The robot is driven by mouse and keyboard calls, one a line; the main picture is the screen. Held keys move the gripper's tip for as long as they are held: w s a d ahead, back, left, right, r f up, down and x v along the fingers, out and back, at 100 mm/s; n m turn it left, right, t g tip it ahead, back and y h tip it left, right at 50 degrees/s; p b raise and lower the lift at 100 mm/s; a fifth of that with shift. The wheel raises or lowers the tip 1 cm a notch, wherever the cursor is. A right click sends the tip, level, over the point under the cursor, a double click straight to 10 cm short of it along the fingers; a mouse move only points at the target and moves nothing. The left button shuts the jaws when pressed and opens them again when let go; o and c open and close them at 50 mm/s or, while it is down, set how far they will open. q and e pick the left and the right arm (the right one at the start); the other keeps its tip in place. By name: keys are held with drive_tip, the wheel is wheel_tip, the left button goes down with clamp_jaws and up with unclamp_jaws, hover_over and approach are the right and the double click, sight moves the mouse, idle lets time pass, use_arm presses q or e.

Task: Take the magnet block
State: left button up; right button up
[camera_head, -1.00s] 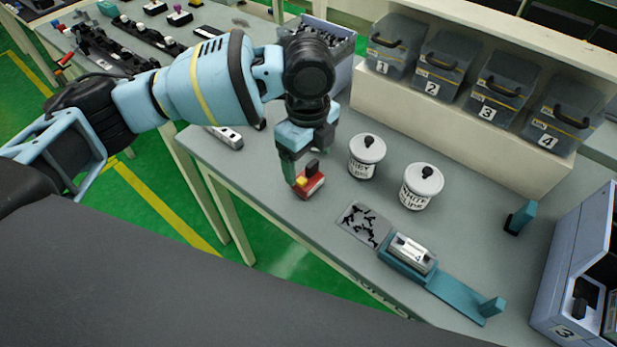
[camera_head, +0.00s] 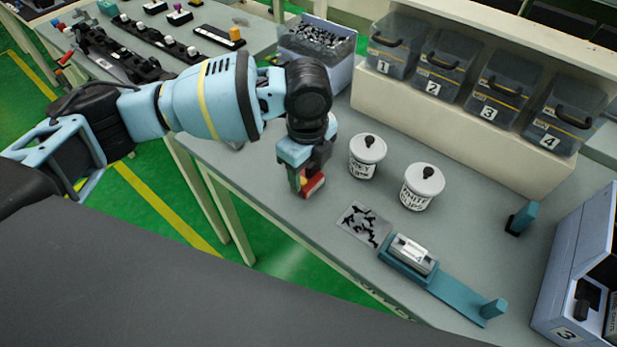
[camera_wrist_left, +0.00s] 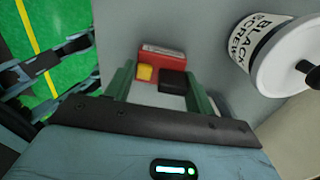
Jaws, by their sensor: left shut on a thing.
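The magnet block, a red block (camera_head: 313,187) with a yellow patch and a black grip, stands on the grey table near its front edge. My left gripper (camera_head: 307,185) is down around it from above and hides part of it. In the left wrist view, the red block (camera_wrist_left: 162,56) shows with its yellow patch and black grip between the green fingers of my left gripper (camera_wrist_left: 160,90), which is shut on it. I cannot tell whether the block still touches the table. My right gripper is not in view.
Two white lidded pots (camera_head: 367,157) stand right of the gripper. A sheet with dark clips (camera_head: 364,224) and a teal fixture holding a metal block (camera_head: 412,254) lie nearer the front. Numbered bins (camera_head: 436,64) line the raised shelf behind. A bin of clips (camera_head: 318,45) stands at the back.

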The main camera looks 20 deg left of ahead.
sight(307, 180)
use_arm(q)
drive_tip(key=shift+r, duration=0.1)
